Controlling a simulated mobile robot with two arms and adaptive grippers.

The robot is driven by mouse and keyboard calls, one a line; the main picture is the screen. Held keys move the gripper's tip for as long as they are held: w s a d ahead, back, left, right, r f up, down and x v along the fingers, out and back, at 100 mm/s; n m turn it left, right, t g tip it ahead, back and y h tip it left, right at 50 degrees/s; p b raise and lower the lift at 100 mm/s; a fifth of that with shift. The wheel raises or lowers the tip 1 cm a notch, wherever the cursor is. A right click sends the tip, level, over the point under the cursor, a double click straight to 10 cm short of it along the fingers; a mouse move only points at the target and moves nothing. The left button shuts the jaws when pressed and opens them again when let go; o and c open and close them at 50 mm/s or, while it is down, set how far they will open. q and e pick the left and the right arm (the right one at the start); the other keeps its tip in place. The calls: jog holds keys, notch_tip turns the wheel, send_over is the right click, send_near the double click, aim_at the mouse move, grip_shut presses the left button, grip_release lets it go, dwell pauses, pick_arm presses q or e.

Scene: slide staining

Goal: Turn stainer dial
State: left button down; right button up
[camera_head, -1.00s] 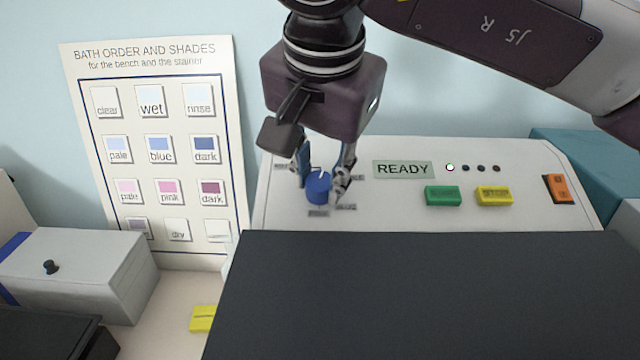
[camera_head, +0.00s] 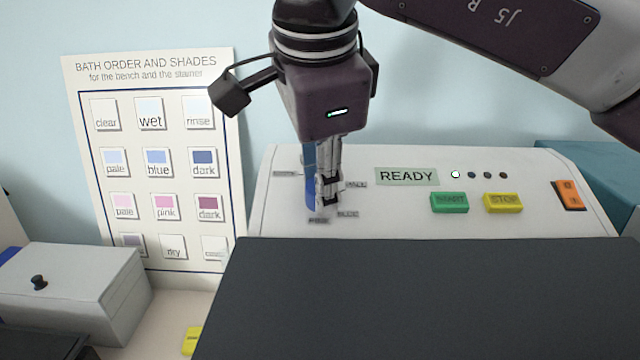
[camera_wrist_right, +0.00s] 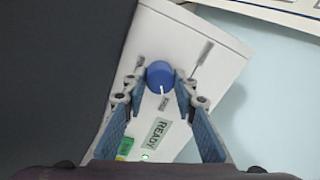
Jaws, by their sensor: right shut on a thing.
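The stainer (camera_head: 410,220) has a white sloped panel with a blue round dial (camera_wrist_right: 160,75), seen in the right wrist view with a white pointer mark. My right gripper (camera_wrist_right: 160,85) is shut on the dial, with one finger on each side of it. In the head view the right gripper (camera_head: 322,200) comes down from above and mostly hides the dial. The pointer mark runs toward a small grey label near the READY sign in the wrist view. My left gripper is not in view.
The READY display (camera_head: 406,176), a lit white lamp, a green START button (camera_head: 450,202), a yellow STOP button (camera_head: 503,203) and an orange switch (camera_head: 569,195) lie right of the dial. A dark lid (camera_head: 430,300) is in front. A chart (camera_head: 158,60) stands left, behind a grey box (camera_head: 85,290).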

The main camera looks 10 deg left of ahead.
dwell(0.4)
jog(key=o, duration=1.2)
jog(key=shift+c, duration=0.2)
jog(key=a+v, duration=0.1)
jog(key=v, duration=1.1)
jog(key=shift+d, duration=0.4)
